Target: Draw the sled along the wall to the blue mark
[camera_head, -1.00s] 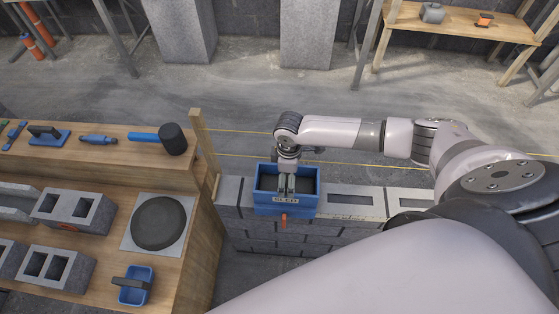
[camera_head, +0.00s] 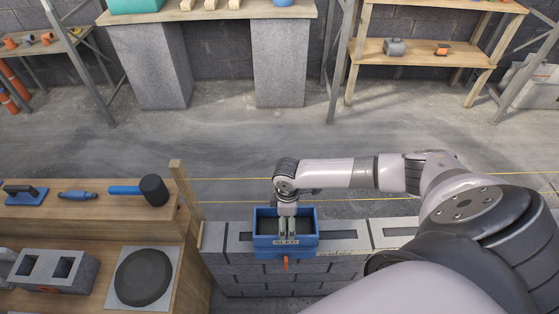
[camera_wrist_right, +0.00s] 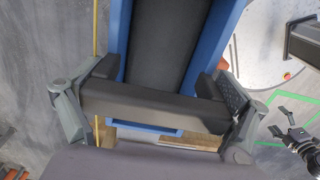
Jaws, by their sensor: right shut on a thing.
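The blue sled (camera_head: 286,253), an open box with a label and a small orange tab on its front, sits on top of the grey block wall (camera_head: 240,272). My right gripper (camera_head: 288,229) reaches down into it from above. In the right wrist view the right gripper (camera_wrist_right: 155,105) is shut on the sled's dark crossbar, with the blue rim (camera_wrist_right: 118,40) and dark inside beyond it. My left gripper (camera_wrist_right: 290,128) shows small at the right of that view, fingers apart and empty. I see no blue mark on the wall; my right arm covers part of its right side.
A wooden post (camera_head: 186,205) stands at the wall's left end. The wooden bench (camera_head: 95,215) at left holds a mallet (camera_head: 152,190), a float and a black disc (camera_head: 143,276). Yellow strings (camera_head: 235,179) run behind the wall. The wall top right of the sled looks clear.

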